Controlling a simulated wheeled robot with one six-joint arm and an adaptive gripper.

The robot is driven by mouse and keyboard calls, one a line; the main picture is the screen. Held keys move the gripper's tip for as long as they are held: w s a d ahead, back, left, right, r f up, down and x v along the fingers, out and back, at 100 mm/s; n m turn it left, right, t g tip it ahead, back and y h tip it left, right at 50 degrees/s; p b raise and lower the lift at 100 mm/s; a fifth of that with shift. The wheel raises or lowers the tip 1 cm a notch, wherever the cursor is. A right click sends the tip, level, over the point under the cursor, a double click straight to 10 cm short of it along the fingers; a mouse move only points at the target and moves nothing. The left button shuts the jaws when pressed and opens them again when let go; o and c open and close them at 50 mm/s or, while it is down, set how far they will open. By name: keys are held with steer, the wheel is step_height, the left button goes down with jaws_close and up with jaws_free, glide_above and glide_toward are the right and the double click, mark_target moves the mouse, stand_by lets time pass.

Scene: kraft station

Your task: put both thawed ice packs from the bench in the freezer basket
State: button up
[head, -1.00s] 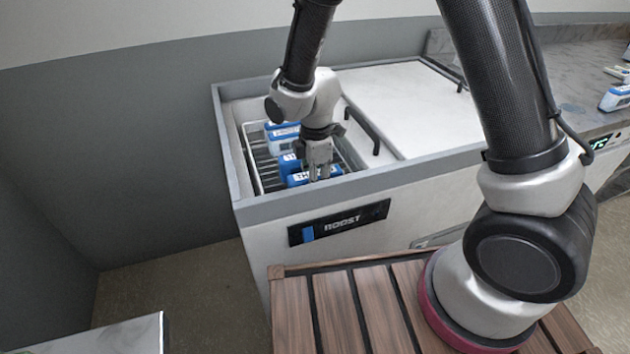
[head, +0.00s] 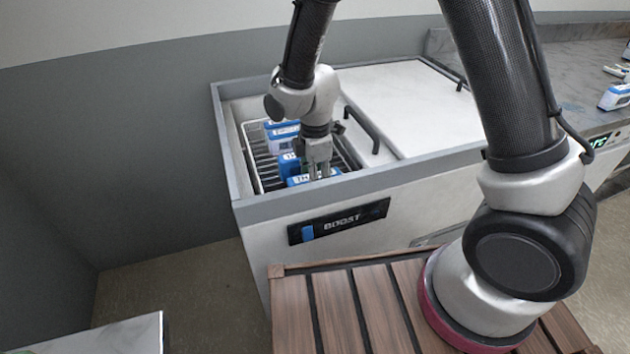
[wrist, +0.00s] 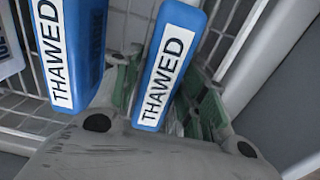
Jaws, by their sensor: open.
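Two blue ice packs with white THAWED labels stand in the wire freezer basket (head: 252,160). The nearer pack (head: 299,181) is on the right in the wrist view (wrist: 167,62). The other pack (head: 288,163) stands beside it, on the left in the wrist view (wrist: 72,50). My gripper (head: 319,173) is down in the basket and open, with its green-padded fingers (wrist: 168,98) on either side of the nearer pack. The lower parts of both packs are hidden.
Other white and blue packs (head: 281,132) stand at the back of the basket. The freezer's raised rim surrounds my gripper, and a black handle (head: 362,130) is close on the right. The white lid (head: 415,105) covers the right side. A bench (head: 560,70) with small items stands further right.

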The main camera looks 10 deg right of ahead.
steer(key=d+r+m, duration=0.2)
steer(key=d+r, duration=0.1)
steer(key=r, duration=0.5)
steer(key=d+r+m, duration=0.1)
steer(key=d+r, duration=0.2)
steer(key=r, duration=0.6)
steer(key=s+d+r+m+t, duration=0.2)
steer(key=s+d+r+m, duration=0.4)
steer(key=s+d+m, duration=0.2)
steer(key=s+d+r+m+t, duration=0.2)
steer(key=s+d+r+m, duration=0.4)
steer(key=d, duration=0.7)
steer(key=s+m, duration=0.2)
steer(key=m, duration=0.1)
steer(key=shift+s+d+r, duration=0.15)
steer(key=shift+s+d, duration=0.15)
steer(key=shift+s, duration=0.1)
